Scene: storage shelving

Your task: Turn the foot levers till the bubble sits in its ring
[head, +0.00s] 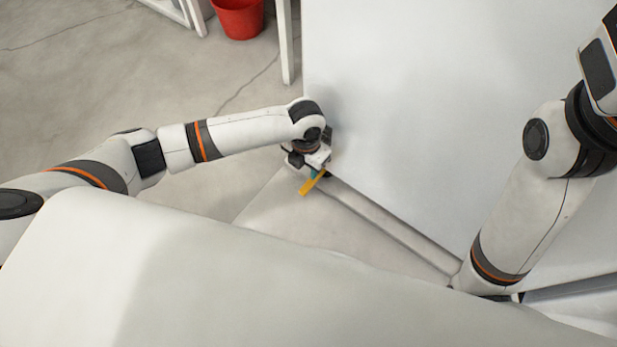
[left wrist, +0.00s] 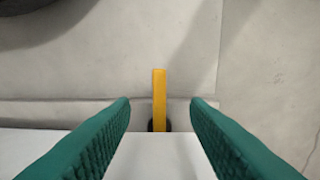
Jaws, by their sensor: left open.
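A yellow foot lever (head: 307,187) sticks out at the lower left corner of a large white cabinet-like body (head: 400,110) in the head view. In the left wrist view the lever (left wrist: 159,95) points straight up the picture, with a dark round base at its lower end. My left gripper (head: 315,174) is at the lever. Its two green fingers (left wrist: 160,105) are open, one on each side of the lever, with a gap on both sides. My right arm comes in at the right, but its gripper is hidden. No bubble or ring shows in either view.
A red bucket (head: 238,17) stands on the grey concrete floor at the top, beside a white leg (head: 284,42). A narrow ledge (head: 385,222) runs along the foot of the white body. The floor at left is clear.

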